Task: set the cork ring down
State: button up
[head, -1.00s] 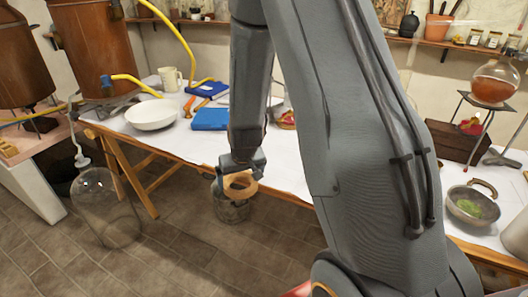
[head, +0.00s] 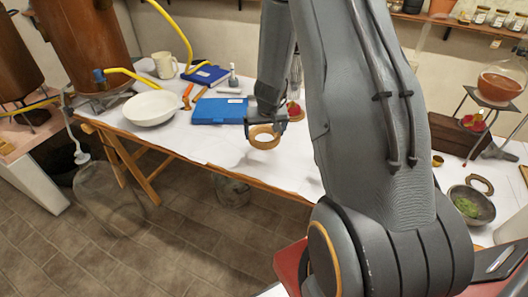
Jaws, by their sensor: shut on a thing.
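The cork ring (head: 264,142) is a tan ring in the middle of the head view. My gripper (head: 264,128) is shut on it, reaching down from above with the ring tilted slightly toward the camera. The ring shows against the white table top (head: 190,140) near its front edge. A gap below the ring cannot be judged clearly from this one view. Part of the table is hidden behind my arm.
A blue case (head: 219,111) lies just left of the ring. A white bowl (head: 152,108) and a cream mug (head: 164,65) stand farther left. A metal bucket (head: 233,192) is on the floor below the table. White table surface around the ring is bare.

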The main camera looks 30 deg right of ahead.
aim_at(266, 143)
jog(key=shift+f+b, duration=4.45)
jog(key=shift+b, duration=1.6)
jog(key=shift+f, duration=0.1)
jog(key=o, duration=0.6)
jog(key=shift+o, duration=0.5)
jog(key=shift+r+p, duration=0.3)
jog(key=shift+r, duration=0.05)
jog(key=p+v, duration=0.9)
jog(key=v, duration=0.2)
jog(key=shift+s+a+r, duration=0.15)
jog(key=shift+s+r, duration=0.1)
jog(key=s+a+r+n+g, duration=0.1)
jog(key=s+a+r, duration=0.5)
jog(key=s, duration=0.3)
jog(key=s+a+r+n+g+y, duration=0.1)
jog(key=s+a+r+n, duration=0.1)
jog(key=s+a+r, duration=0.4)
jog(key=s+a, duration=0.3)
jog(key=shift+a+n, duration=0.3)
